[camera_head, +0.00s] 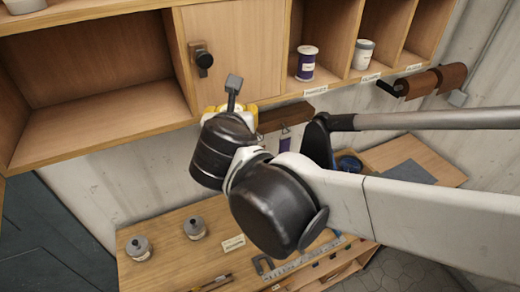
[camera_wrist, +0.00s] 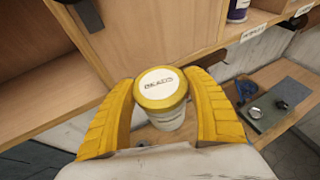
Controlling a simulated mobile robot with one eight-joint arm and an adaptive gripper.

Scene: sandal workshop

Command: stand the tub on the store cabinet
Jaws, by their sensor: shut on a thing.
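The tub (camera_wrist: 161,92) is a small white pot with a yellow lid and a label on top; it stands nearly upright in the wrist view. My gripper (camera_wrist: 163,100) is shut on it, one yellow finger on each side. In the head view my gripper (camera_head: 224,110) is in front of the wooden wall cabinet, below its middle door, and my wrist hides the tub. The cabinet (camera_head: 228,45) has a closed door with a black knob, an open shelf (camera_head: 95,125) at left and small cubbies at right. No label shows whether this is the store cabinet.
A purple jar (camera_head: 306,63) and a white jar (camera_head: 363,54) stand in the right cubbies. The bench (camera_head: 185,262) holds two small pots, a ruler and tools. The open left shelf looks empty.

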